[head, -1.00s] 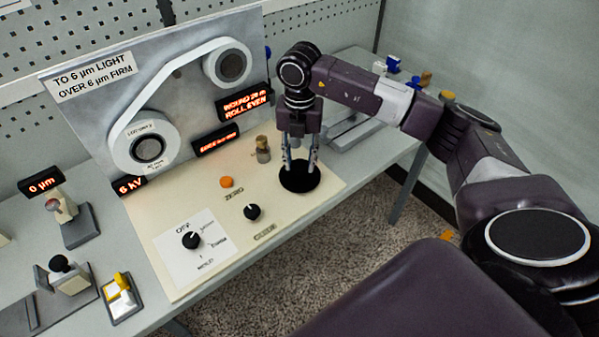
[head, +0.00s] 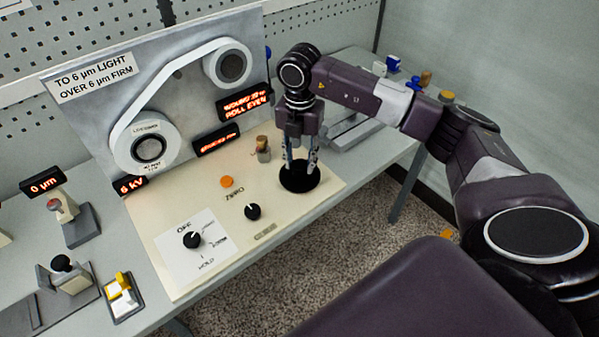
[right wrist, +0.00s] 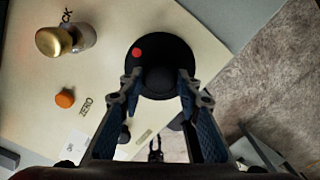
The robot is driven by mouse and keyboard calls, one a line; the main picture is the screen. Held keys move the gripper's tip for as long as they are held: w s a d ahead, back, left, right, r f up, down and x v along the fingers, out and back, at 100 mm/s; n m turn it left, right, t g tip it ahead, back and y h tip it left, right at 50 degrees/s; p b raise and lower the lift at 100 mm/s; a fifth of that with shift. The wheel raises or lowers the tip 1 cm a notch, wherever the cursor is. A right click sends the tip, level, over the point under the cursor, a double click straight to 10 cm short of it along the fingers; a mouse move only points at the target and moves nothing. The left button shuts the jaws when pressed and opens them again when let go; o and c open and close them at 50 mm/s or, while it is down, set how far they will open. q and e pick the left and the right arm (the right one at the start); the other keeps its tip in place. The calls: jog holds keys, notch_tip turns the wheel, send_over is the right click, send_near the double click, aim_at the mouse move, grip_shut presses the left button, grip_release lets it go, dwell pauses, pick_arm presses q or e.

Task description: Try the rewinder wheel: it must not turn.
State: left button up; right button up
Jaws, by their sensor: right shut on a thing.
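The rewinder wheel, a flat black disc (head: 299,186), lies at the right end of the cream panel. In the right wrist view the black wheel (right wrist: 176,52) shows a red dot near its rim and a raised round hub in its middle. My right gripper (head: 301,166) points straight down over the wheel. In the wrist view its two fingers (right wrist: 158,82) are shut on the hub, one on each side. The fingers partly hide the hub. My left gripper is not in view.
On the cream panel (head: 170,275) stand a brass-topped post (head: 263,148), an orange button (head: 226,182) and two black knobs (head: 252,212). The upright plate behind carries two tape reels (head: 146,148) and red-lit displays (head: 243,104). Small fixtures (head: 72,275) stand at the left.

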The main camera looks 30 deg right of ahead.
dwell(0.4)
jog(key=shift+n+b, duration=0.3)
jog(key=shift+n, duration=0.9)
jog(key=o, duration=1.3)
jog(key=shift+r+p, duration=2.45)
jog(key=shift+r, duration=1.1)
